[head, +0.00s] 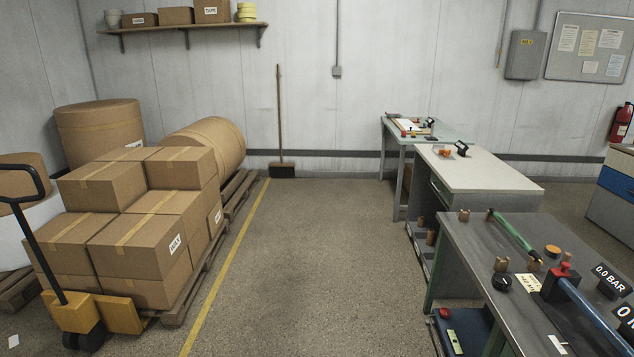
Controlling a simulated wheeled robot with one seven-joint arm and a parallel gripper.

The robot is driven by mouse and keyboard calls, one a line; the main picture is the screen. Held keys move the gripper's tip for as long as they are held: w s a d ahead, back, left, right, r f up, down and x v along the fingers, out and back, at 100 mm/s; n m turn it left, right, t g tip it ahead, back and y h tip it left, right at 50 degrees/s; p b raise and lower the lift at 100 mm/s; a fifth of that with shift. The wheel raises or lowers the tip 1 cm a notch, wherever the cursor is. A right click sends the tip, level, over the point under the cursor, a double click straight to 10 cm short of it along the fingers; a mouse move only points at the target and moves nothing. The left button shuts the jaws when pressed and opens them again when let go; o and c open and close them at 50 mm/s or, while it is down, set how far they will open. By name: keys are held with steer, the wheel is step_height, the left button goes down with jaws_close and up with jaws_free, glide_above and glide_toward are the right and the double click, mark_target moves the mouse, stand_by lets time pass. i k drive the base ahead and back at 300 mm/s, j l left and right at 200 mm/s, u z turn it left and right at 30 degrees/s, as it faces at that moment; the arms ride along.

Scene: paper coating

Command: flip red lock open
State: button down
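A small red part (565,268), which looks like the red lock, sits on top of a dark block (557,285) on the near right bench (480,262). It is too small to tell whether it is open or shut. A blue bar (592,314) runs from the block toward the lower right edge of the picture. Another red object (444,313) lies lower down, beside the bench's left side. My gripper is not in view.
A black knob (502,281), a green-handled tool (515,237) and a "0.0 BAR" display (610,280) are on the same bench. More benches (480,172) stand behind it. Stacked boxes (140,245) and a pallet jack (95,312) are at left. The middle floor (310,270) is clear.

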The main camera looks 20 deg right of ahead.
mark_target(563, 272)
steer(key=i+l, duration=0.35)
steer(key=i, duration=0.15)
steer(key=i+l, duration=0.3)
steer(key=i, duration=0.2)
steer(key=i+l+z, duration=0.1)
steer(key=l, duration=0.3)
steer(key=i+l+z, duration=0.1)
steer(key=l, duration=0.3)
steer(key=i+l+z, duration=0.1)
steer(key=i+l, duration=0.15)
steer(key=l, duration=0.15)
